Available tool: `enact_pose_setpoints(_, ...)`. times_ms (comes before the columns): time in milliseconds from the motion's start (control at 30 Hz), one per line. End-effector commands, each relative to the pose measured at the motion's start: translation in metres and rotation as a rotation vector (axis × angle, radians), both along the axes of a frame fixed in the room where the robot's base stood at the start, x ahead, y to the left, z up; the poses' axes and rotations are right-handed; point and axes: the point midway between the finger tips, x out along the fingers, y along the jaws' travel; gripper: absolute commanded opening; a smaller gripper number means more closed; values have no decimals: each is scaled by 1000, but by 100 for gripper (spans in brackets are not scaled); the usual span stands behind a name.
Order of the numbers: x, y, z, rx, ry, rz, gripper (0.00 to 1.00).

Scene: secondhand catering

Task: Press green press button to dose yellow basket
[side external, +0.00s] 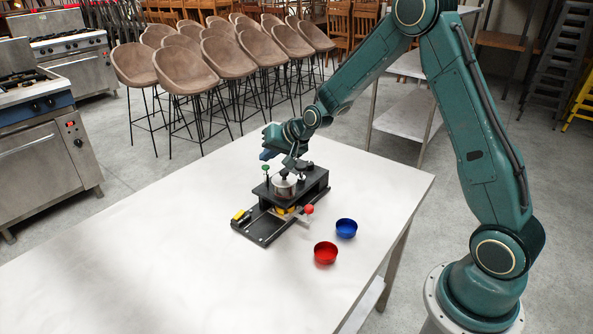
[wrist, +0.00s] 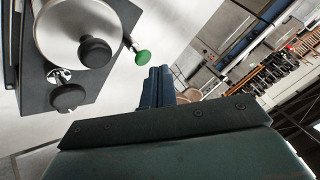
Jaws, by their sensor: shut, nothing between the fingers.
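The green press button (side external: 265,168) is a small round knob on a thin stem at the back left of the black dosing device (side external: 312,187). It also shows in the wrist view (wrist: 142,57), just left of my fingertips. My gripper (side external: 267,154) is shut and empty; in the side view it appears just above the button, with a small gap. The shut fingers show in the wrist view (wrist: 160,74). A yellow basket (side external: 284,210) sits low under the device's metal hopper (side external: 284,187), mostly hidden by the device.
A red ball knob (side external: 309,209) sticks out at the device's front right. A yellow block (side external: 241,215) lies at its left end. A blue bowl (side external: 346,228) and a red bowl (side external: 326,253) stand right of it. The white table (side external: 140,270) is clear at left.

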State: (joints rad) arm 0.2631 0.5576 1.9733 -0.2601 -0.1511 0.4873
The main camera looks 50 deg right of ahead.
Motion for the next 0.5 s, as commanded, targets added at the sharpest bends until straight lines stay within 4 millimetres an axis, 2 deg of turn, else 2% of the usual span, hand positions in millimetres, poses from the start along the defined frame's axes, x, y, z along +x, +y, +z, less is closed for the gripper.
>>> enact_pose_setpoints(500, 0, 0, -8, 0, 0, 0, 0)
